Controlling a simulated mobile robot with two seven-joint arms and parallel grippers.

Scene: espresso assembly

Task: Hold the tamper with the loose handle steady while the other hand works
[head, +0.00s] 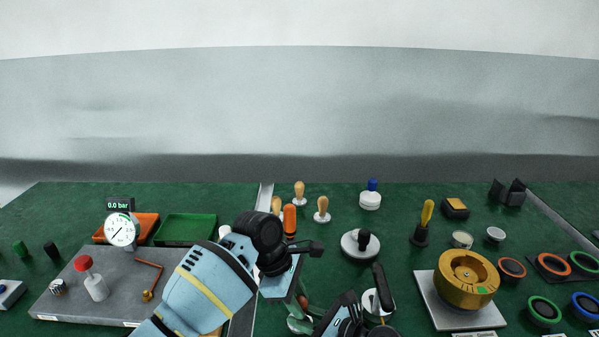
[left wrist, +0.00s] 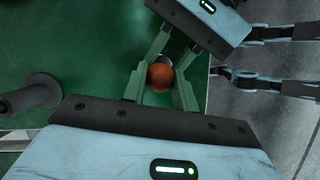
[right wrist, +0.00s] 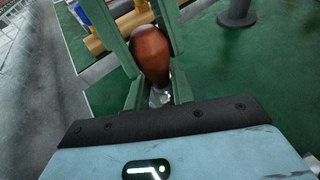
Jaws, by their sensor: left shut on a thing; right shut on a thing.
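The tamper has a reddish-brown rounded handle (right wrist: 152,55) that stands between my gripper fingers in the right wrist view. Its handle top also shows in the left wrist view (left wrist: 160,77), and a little of it shows in the head view (head: 303,301). A bit of shiny metal (right wrist: 160,97) shows by the handle. My left gripper (left wrist: 159,80) is shut on the tamper, coming from the left. My right gripper (right wrist: 155,60) is shut on its handle from the other side. The fingers hide most of the metal part, and any gap at the handle cannot be seen.
A black-knobbed silver tamper (head: 361,243) and a portafilter with a black handle (head: 382,290) stand close to the right. A brass round piece (head: 467,278) sits on a plate further right. A grey board (head: 110,285) with a gauge (head: 121,230) is left. Wooden-handled tools (head: 322,210) stand behind.

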